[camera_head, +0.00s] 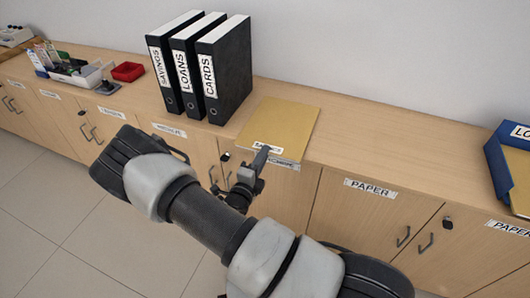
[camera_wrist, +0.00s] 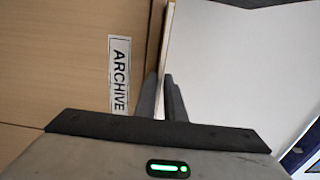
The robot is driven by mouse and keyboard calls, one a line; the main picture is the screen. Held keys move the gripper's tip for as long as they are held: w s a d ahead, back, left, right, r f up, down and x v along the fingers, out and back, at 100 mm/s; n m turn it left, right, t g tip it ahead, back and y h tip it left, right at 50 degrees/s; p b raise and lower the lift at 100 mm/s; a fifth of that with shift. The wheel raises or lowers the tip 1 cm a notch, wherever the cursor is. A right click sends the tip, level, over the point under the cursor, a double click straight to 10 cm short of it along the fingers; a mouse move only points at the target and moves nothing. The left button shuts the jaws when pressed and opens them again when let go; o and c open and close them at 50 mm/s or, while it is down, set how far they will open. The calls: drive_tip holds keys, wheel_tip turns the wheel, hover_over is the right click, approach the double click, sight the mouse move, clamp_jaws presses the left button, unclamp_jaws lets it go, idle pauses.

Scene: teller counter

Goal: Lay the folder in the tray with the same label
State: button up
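A tan folder (camera_head: 279,127) lies flat on the counter at its front edge, right of the binders. Its white label (camera_head: 266,147) is partly covered by my gripper and I cannot read it. My gripper (camera_head: 263,156) is at the folder's front edge. In the wrist view my fingers (camera_wrist: 162,90) are close together, with the folder's thin edge (camera_wrist: 166,45) between them. A blue tray (camera_head: 501,165) stands at the far right of the counter, cut off by the picture. Its label (camera_head: 520,132) shows only "LO".
Black binders labelled SAVINGS (camera_head: 163,72), LOANS (camera_head: 186,70) and CARDS (camera_head: 226,70) stand behind and left of the folder. A red bin (camera_head: 128,72) is farther left. The counter (camera_head: 400,140) between folder and tray is clear. An ARCHIVE label (camera_wrist: 119,75) is on the front below.

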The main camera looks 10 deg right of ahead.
clamp_jaws()
drive_tip(key=s+a+r+p, duration=0.7)
drive_tip(key=s+a+p, duration=0.1)
drive_tip(key=s, duration=0.3)
drive_tip(key=shift+s+a+r, duration=0.15)
drive_tip(key=shift+s+r, duration=0.05)
drive_tip(key=shift+r, duration=0.1)
idle(0.4)
